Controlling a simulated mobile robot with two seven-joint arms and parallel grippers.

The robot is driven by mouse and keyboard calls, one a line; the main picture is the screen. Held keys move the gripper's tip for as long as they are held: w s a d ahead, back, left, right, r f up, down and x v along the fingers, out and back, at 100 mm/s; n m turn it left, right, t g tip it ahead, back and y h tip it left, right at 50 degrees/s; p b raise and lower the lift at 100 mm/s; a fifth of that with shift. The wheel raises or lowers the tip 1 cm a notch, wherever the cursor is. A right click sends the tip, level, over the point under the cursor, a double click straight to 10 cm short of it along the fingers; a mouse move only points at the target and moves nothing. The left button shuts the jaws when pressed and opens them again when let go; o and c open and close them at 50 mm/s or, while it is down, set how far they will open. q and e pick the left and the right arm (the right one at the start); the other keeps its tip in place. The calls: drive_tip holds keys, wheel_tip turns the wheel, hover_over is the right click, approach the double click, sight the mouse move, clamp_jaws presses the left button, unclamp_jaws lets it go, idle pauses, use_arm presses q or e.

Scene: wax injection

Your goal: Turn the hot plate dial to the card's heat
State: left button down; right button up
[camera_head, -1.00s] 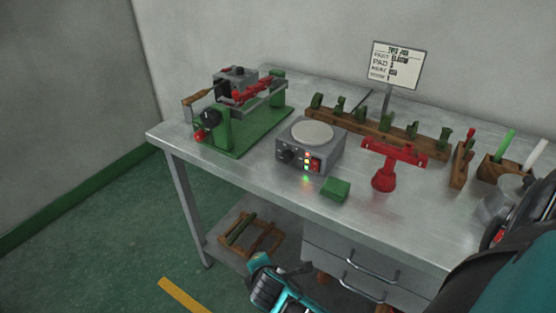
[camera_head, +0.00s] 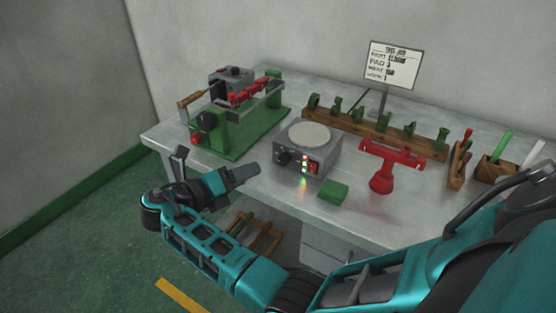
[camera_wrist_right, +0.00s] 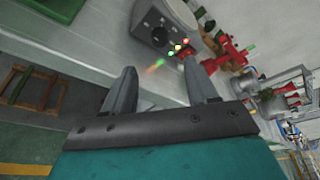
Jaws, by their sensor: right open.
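The hot plate (camera_head: 307,148) is a grey box with a pale round top, standing on the metal table. Its black dial (camera_head: 283,157) is on the front face, left of small lit lamps and a red switch. The card (camera_head: 393,65) stands on a post at the back; its small print is hard to read. My right gripper (camera_head: 250,172) is at the table's front edge, left of and apart from the dial. In the right wrist view the jaws (camera_wrist_right: 160,88) are open and empty, with the dial (camera_wrist_right: 158,33) beyond them. My left gripper is not in view.
A green wax press (camera_head: 240,135) stands left of the hot plate. A green block (camera_head: 333,192) and a red stand (camera_head: 381,180) are to the right. A wooden rack (camera_head: 372,131) of green pieces lies behind. The front strip of table is clear.

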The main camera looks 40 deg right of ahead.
sight(281, 161)
drive_tip(key=b+x, duration=0.1)
drive_tip(key=x, duration=1)
drive_tip(key=shift+d+f, duration=0.1)
drive_tip(key=shift+d, duration=0.2)
drive_tip(key=c, duration=1.1)
